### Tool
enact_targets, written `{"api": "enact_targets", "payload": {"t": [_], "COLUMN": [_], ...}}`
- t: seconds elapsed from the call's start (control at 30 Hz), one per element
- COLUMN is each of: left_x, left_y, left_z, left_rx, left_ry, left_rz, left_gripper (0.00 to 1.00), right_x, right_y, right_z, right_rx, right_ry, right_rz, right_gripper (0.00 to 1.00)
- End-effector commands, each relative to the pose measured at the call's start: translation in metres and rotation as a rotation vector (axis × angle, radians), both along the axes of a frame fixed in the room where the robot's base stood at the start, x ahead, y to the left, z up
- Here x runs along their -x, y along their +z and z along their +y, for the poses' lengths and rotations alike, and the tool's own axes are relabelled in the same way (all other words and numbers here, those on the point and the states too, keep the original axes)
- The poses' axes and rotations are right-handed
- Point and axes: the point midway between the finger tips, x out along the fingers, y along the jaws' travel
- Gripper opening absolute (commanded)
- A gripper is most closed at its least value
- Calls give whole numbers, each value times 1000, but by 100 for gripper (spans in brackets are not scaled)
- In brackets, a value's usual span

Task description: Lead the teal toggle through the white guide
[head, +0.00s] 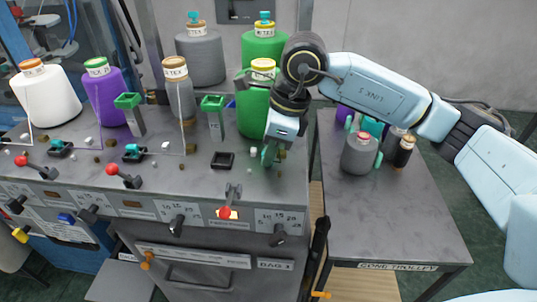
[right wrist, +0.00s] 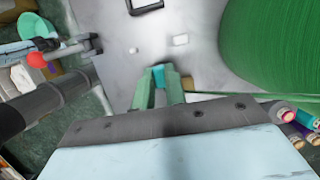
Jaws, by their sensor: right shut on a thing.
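My right gripper (head: 270,157) is low over the grey machine top, in front of the green cone (head: 263,48). In the right wrist view its green fingers (right wrist: 159,84) are shut on a small teal piece, the teal toggle (right wrist: 158,73), whose end shows between the tips. Just beyond it, small white blocks (right wrist: 180,40) lie on the grey top; one may be the white guide, but I cannot tell. Other teal pieces sit on black bases (head: 132,153) at the left. My left gripper is out of view.
White (head: 47,97), purple (head: 104,98) and grey cones stand along the back. Green-topped posts (head: 213,104) rise before them. A black square frame (head: 222,160) lies left of my gripper. Red-knobbed levers (head: 226,211) line the front edge. A trolley (head: 400,220) with cones stands right.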

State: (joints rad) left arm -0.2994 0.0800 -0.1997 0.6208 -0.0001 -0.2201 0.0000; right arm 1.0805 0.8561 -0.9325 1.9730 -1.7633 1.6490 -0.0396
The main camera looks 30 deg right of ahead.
Motion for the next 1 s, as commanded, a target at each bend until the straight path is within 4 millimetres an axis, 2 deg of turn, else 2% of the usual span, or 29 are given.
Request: {"api": "enact_targets", "payload": {"t": [0.37, 1.0], "left_x": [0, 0], "left_y": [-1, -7], "left_z": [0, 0], "left_rx": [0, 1], "left_ry": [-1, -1], "left_rz": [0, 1], "left_gripper": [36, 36], "right_x": [-2, -18], "right_y": [0, 0], "right_z": [3, 29], "right_rx": [-1, 1], "right_ry": [0, 1], "right_rz": [-1, -5], "right_gripper": [0, 0]}}
